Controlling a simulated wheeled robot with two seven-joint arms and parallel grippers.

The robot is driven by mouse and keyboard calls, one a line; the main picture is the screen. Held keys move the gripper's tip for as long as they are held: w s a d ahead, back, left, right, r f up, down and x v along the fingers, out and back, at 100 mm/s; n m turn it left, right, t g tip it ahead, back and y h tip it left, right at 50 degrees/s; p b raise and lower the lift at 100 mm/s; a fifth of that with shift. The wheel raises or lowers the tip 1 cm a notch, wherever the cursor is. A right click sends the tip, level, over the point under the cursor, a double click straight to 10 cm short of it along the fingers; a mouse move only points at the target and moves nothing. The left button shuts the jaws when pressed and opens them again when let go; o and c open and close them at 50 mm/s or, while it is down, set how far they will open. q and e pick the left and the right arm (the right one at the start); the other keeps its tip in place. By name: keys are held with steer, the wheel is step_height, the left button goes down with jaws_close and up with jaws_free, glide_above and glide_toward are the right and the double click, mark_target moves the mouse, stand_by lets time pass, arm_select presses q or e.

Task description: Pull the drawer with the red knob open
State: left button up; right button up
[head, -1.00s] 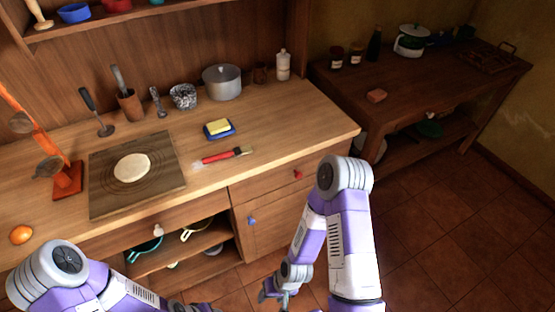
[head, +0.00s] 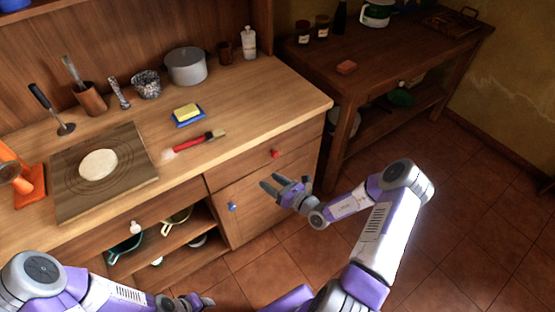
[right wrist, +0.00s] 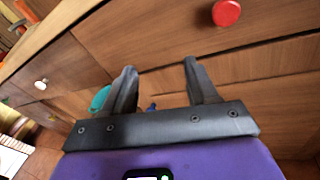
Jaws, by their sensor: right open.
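The red knob (head: 275,153) sits on the front of a wooden drawer (head: 238,173) under the right end of the counter. The drawer looks shut. In the right wrist view the red knob (right wrist: 227,13) is at the top, beyond and to the right of the fingers. My right gripper (head: 269,182) is open and empty, in front of the cabinet and a little below the knob, not touching it. Its two fingers (right wrist: 160,80) point toward the cabinet front in the right wrist view. My left arm shows at the lower left; its gripper (head: 200,302) is partly visible at the bottom edge.
A cabinet door with a blue knob (head: 232,207) is below the drawer. A white knob (head: 135,227) is on another drawer to the left, above open shelves with pans. A dark side table (head: 400,60) stands at right. The tiled floor before it is clear.

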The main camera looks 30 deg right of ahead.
mark_target(276, 157)
steer(key=w+d+m+t+h, duration=0.1)
steer(key=d+m+t+h, duration=0.1)
steer(key=d+m+h, duration=0.35)
steer(key=shift+n+y, duration=0.55)
steer(key=shift+n, duration=0.4)
steer(key=w, duration=0.2)
steer(key=w+b, duration=0.1)
steer(key=w, duration=0.2)
steer(key=w+d+b, duration=0.1)
steer(key=w, duration=0.1)
steer(key=shift+w+r, duration=0.15)
steer(key=shift+r, duration=0.25)
jaws_close()
